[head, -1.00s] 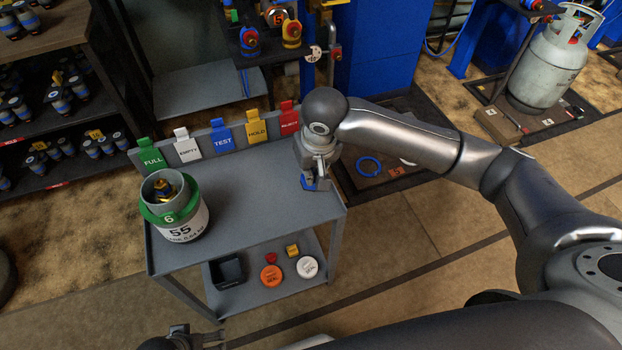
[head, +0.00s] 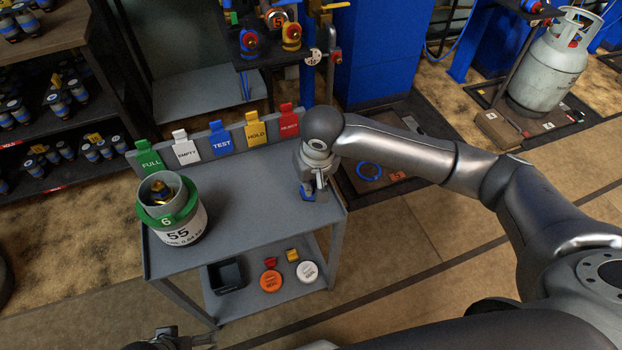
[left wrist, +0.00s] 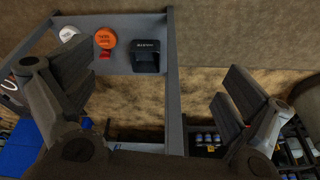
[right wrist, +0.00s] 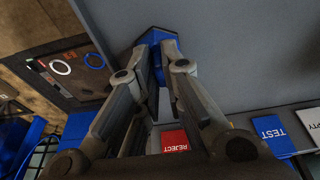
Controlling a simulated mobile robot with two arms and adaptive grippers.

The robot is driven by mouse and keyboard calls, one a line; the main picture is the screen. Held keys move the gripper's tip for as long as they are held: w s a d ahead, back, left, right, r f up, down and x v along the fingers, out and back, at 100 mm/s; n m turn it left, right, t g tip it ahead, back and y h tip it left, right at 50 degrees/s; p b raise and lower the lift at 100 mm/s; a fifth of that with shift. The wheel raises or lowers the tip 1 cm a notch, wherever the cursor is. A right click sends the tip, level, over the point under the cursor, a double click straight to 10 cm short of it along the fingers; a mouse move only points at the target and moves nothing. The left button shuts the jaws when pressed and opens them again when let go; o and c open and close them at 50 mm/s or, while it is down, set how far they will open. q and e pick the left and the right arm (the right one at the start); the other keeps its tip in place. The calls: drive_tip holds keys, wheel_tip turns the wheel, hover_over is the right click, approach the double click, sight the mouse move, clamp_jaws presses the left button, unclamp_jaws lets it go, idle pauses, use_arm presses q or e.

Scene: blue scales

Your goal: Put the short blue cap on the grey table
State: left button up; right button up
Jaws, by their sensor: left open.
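The short blue cap (head: 307,195) is at the right end of the grey table (head: 255,205), under my right gripper (head: 312,186). In the right wrist view the blue cap (right wrist: 157,34) sits at the fingertips, which are closed on it and hide part of it. It is at or just above the tabletop; contact is hard to tell. My left gripper (left wrist: 158,88) is open and empty, off the table's near edge; only a bit of it shows at the bottom of the head view.
A white and green container marked 55 (head: 178,215) stands on the table's left. Colored tags, including a red REJECT tag (head: 289,120), line its back edge. The lower shelf holds a black bin (head: 226,275), an orange disc (head: 270,281) and a white disc (head: 307,271). The table's middle is clear.

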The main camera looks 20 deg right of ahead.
drive_tip(key=o, duration=0.3)
drive_tip(key=shift+r, duration=0.35)
use_arm(q)
wheel_tip(320, 180, down, 11)
drive_tip(key=s+p, duration=0.1)
drive_tip(key=p, duration=0.2)
drive_tip(key=shift+s+g, duration=0.3)
drive_tip(key=shift+s, duration=0.05)
use_arm(e)
drive_tip(key=v, duration=1.1)
drive_tip(key=shift+r, duration=0.25)
